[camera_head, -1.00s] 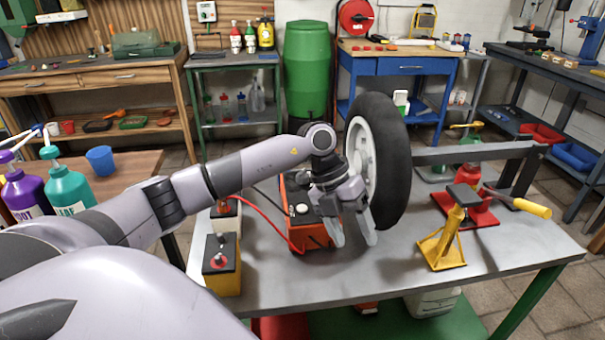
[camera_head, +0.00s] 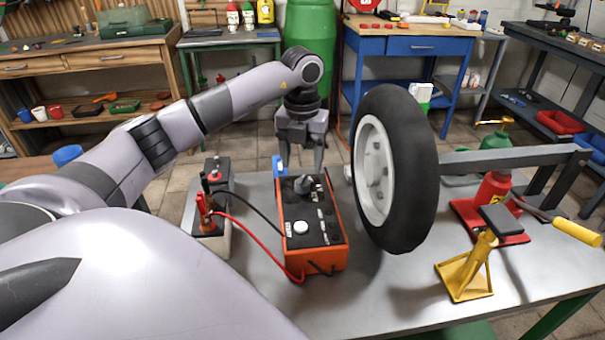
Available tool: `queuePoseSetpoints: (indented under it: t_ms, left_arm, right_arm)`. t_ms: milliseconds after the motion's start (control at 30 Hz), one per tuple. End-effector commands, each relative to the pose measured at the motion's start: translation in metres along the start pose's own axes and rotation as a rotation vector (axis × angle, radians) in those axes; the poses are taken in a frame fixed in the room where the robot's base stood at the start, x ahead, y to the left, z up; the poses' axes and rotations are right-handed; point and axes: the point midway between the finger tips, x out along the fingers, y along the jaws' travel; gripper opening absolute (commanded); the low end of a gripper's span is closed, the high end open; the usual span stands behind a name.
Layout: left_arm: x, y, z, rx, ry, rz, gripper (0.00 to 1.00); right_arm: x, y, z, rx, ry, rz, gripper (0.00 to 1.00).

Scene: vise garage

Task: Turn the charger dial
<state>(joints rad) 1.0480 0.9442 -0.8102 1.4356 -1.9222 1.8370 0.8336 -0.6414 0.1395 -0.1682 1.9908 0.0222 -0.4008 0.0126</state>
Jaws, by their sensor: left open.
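The charger (camera_head: 331,256) is an orange box with a black top, standing on the grey metal table left of the wheel. A dark knob (camera_head: 304,184) stands up near the far end of its top, and a round white button (camera_head: 300,228) sits nearer to me. My left gripper (camera_head: 301,168) points down at the charger's far end, its fingers open and apart. The knob appears just below and in front of the fingers; I see no clear contact. Something small and blue (camera_head: 280,166) is by the left finger. My right gripper is not in view.
A tyred wheel (camera_head: 412,180) stands upright close to the charger's right. A battery (camera_head: 215,240) with red and black clamps stands on the left, its cables running to the charger. A yellow jack stand (camera_head: 467,280) and a red jack (camera_head: 493,190) are on the right.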

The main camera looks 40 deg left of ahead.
Motion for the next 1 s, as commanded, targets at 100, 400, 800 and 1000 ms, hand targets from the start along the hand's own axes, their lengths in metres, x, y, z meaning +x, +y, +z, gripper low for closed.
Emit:
queuePoseSetpoints:
  t_ms: [100, 400, 800, 1000]
  left_arm:
    - [0.021, 0.0, -0.001, 0.0, 0.003, 0.002, 0.62]
    - [0.052, 0.0, -0.001, 0.002, 0.0, -0.001, 0.62]
    - [0.054, 0.0, -0.001, 0.002, -0.001, 0.0, 0.23]
    - [0.053, 0.0, 0.0, 0.003, -0.001, 0.0, 0.07]
  right_arm:
    - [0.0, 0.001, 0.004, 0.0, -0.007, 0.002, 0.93]
    - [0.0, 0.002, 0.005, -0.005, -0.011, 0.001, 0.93]
    - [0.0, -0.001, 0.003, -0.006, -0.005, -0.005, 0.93]
    - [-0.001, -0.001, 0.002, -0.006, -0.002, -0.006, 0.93]
